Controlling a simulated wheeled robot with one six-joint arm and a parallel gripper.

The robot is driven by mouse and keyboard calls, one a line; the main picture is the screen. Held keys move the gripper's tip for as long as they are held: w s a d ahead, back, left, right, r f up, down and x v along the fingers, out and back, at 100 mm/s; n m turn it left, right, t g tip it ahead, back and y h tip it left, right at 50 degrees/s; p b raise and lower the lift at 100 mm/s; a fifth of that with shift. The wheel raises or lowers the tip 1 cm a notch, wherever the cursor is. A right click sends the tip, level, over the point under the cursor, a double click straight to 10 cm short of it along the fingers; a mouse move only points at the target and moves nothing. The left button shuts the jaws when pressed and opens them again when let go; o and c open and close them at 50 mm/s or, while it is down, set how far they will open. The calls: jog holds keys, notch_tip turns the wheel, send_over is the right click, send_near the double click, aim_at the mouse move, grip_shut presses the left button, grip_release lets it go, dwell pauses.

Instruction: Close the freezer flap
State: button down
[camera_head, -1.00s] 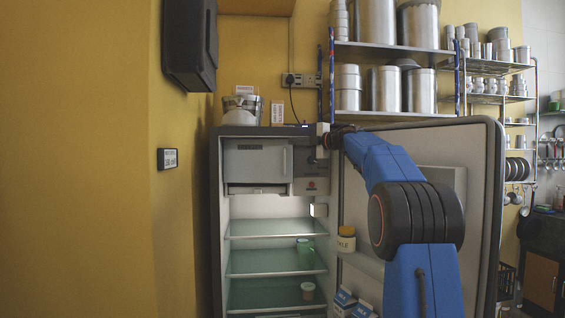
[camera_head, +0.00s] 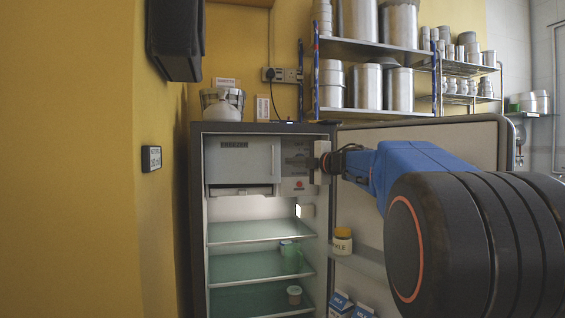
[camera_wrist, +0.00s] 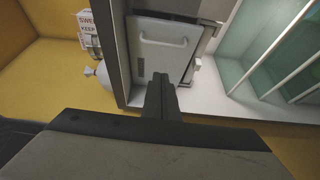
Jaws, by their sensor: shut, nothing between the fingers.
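The freezer flap (camera_head: 240,160) is a pale grey panel at the top left inside the open fridge. It also shows in the wrist view (camera_wrist: 163,48) with a light bar handle. It looks near its frame, but I cannot tell whether it is fully shut. My gripper (camera_head: 290,160) is shut and empty, at the flap's right side in front of the control panel (camera_head: 298,181). In the wrist view its fingertips (camera_wrist: 160,80) are together, pointing at the flap's edge. I cannot tell whether they touch it.
The fridge door (camera_head: 478,140) stands open on the right, behind my arm. Glass shelves (camera_head: 235,232) below hold a green cup (camera_head: 292,255) and a small tub (camera_head: 294,294). A jar (camera_head: 342,241) and cartons (camera_head: 340,303) stand in the door. A yellow wall (camera_head: 75,150) is on the left.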

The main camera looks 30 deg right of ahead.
aim_at(278, 159)
jog(key=shift+w+d+f, duration=0.1)
jog(key=shift+w+d, duration=0.1)
jog(key=shift+w, duration=2.9)
jog(key=shift+w+d, duration=0.2)
jog(key=shift+w, duration=2.9)
jog(key=shift+w+d, duration=0.7)
jog(key=shift+w, duration=0.3)
jog(key=shift+w+d, duration=0.7)
jog(key=shift+w, duration=0.25)
